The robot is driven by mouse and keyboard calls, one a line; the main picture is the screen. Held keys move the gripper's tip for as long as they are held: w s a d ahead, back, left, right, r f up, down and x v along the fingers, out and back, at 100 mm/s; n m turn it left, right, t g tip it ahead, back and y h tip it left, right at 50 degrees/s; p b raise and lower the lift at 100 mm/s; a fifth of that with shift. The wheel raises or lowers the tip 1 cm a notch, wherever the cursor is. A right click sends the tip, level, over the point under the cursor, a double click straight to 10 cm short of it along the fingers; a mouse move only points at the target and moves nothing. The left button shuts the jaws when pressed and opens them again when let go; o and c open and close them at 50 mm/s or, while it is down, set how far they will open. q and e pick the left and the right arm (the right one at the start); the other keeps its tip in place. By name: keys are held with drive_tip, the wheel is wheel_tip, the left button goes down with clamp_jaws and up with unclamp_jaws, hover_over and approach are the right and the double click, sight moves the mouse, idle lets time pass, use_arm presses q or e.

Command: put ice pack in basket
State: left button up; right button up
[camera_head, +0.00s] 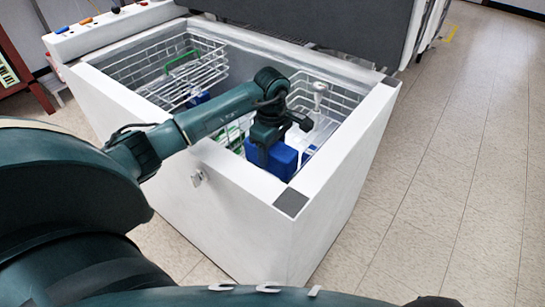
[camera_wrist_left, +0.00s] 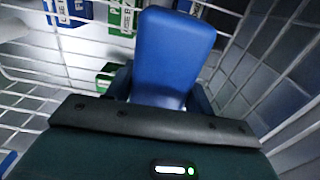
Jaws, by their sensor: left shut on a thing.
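A blue ice pack (camera_head: 274,158) is held by my left gripper (camera_head: 268,140), low inside the white chest. The ice pack fills the middle of the left wrist view (camera_wrist_left: 172,55), between the two fingers of my left gripper (camera_wrist_left: 160,90). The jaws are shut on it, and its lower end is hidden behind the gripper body. A white wire basket (camera_head: 205,75) hangs at the chest's left end, to the left of the gripper. My right gripper is not in view.
The open white chest (camera_head: 240,185) has raised walls around the arm. Inside are a green item (camera_head: 182,63), more wire racking (camera_head: 300,90) and, in the wrist view, green boxes (camera_wrist_left: 122,15) and a blue-and-white box (camera_wrist_left: 68,10). Tiled floor (camera_head: 450,170) at right is clear.

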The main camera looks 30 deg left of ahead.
use_arm(q)
wheel_tip(320, 180, down, 2)
drive_tip(key=shift+f, duration=0.15)
drive_tip(key=shift+f+b, duration=0.2)
drive_tip(key=shift+b, duration=0.1)
drive_tip(key=o, duration=1.2)
drive_tip(key=shift+o, duration=0.2)
